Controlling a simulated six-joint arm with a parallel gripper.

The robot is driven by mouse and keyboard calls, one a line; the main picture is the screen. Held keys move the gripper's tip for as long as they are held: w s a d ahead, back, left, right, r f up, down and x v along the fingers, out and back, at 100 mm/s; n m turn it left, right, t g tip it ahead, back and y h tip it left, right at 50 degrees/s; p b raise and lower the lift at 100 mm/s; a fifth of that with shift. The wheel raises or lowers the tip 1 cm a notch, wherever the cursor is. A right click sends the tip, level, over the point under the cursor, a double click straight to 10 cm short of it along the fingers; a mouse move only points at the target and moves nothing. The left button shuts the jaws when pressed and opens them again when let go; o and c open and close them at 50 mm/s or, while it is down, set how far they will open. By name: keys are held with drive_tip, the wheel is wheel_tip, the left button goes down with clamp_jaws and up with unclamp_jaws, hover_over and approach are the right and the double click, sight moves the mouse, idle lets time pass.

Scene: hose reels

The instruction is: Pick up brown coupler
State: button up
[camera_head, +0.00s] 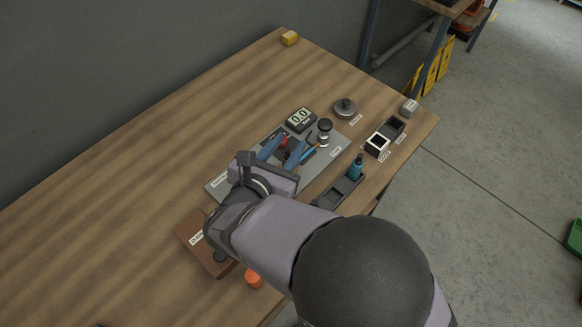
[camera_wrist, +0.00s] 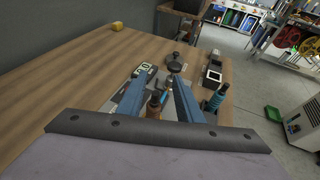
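In the wrist view a brown, upright cylindrical piece with a dark top, seemingly the brown coupler (camera_wrist: 154,106), shows between the two blue fingers of my gripper (camera_wrist: 163,80). The fingers are spread, with a gap on at least the right side of the piece. In the head view my gripper (camera_head: 295,141) reaches over the grey mat (camera_head: 217,187). A small reddish-brown part shows between the fingers there. My wrist and arm hide much of the mat's near side. I cannot tell whether a finger touches the piece.
A digital display (camera_head: 300,119), a black-and-silver cylinder (camera_head: 325,132) and a round dark weight (camera_head: 345,108) stand beyond the gripper. A teal bottle (camera_head: 357,168) stands in a dark tray (camera_head: 341,192) at right. A brown box (camera_head: 211,262) and orange piece (camera_head: 253,279) lie near my wrist.

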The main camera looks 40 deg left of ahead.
sight(287, 154)
drive_tip(key=s+f, duration=0.2)
drive_tip(key=f, duration=0.1)
drive_tip(key=shift+s+d+n+g+y+b, duration=0.15)
drive_tip(key=shift+n+g+y+b, duration=0.15)
drive_tip(key=shift+n, duration=0.1)
drive_tip(key=shift+w+p, duration=0.35)
drive_tip(key=shift+w, duration=0.25)
drive_tip(key=shift+w+a+f, duration=0.3)
drive_tip(key=shift+w+a, duration=0.1)
drive_tip(key=shift+w+p, duration=0.45)
drive_tip(key=shift+p, duration=0.05)
drive_tip(key=shift+p+x, duration=0.85)
drive_tip(key=shift+x, duration=1.35)
drive_tip(key=shift+s+f, duration=0.1)
clamp_jaws()
